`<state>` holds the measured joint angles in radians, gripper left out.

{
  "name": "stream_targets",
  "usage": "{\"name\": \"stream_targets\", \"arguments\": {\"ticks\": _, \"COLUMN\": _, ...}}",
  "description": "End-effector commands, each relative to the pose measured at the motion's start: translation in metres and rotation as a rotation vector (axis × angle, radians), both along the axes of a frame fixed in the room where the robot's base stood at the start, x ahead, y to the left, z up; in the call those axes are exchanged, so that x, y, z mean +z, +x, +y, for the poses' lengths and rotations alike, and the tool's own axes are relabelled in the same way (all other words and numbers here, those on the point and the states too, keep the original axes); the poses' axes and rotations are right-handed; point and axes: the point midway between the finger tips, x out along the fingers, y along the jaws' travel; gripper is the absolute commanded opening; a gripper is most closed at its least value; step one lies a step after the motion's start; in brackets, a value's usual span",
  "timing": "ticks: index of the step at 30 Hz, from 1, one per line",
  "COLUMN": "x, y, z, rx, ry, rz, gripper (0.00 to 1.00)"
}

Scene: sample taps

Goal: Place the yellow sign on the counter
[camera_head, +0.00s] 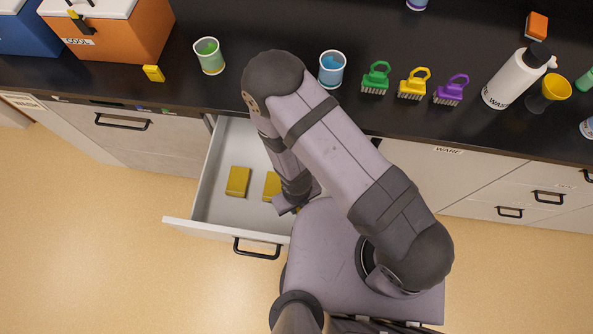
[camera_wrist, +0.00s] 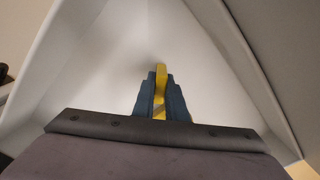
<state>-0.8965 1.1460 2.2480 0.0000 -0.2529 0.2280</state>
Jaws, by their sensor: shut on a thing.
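In the wrist view, the blue fingers of my gripper (camera_wrist: 160,98) are shut on a narrow yellow piece (camera_wrist: 161,76), which I take to be the yellow sign. It stands out past the fingertips, with the white drawer interior around it. In the head view my arm reaches down into the open drawer (camera_head: 212,205), and my gripper and the held piece are mostly hidden. Two flat yellow pieces show in the drawer, one (camera_head: 237,181) at the left and one (camera_head: 271,185) partly covered by my arm. The black counter (camera_head: 190,95) lies behind the drawer.
On the counter stand a green-filled cup (camera_head: 209,57), a blue-filled cup (camera_head: 332,70), several coloured brushes (camera_head: 412,85) and a white bottle (camera_head: 513,78). A small yellow block (camera_head: 153,73) sits by an orange box (camera_head: 115,35). Counter space is bare between the two cups, partly behind my arm.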

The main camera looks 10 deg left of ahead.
Motion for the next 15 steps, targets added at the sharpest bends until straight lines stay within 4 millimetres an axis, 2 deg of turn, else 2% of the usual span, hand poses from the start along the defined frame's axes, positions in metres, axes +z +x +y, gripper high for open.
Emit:
{"name": "stream_targets", "arguments": {"ticks": 6, "x": -0.0053, "y": -0.0001, "z": -0.0001, "rx": 0.0, "ry": 0.0, "rz": 0.0, "gripper": 0.0}}
{"name": "stream_targets", "arguments": {"ticks": 7, "x": -0.0043, "y": 0.0, "z": 0.0, "rx": 0.0, "ry": 0.0, "rz": 0.0, "gripper": 0.17}}
{"name": "stream_targets", "arguments": {"ticks": 9, "x": -0.0038, "y": 0.0, "z": 0.0, "rx": 0.0, "ry": 0.0, "rz": 0.0, "gripper": 0.31}}
{"name": "stream_targets", "arguments": {"ticks": 15, "x": -0.0037, "y": -0.0001, "z": -0.0001, "rx": 0.0, "ry": 0.0, "rz": 0.0, "gripper": 0.31}}
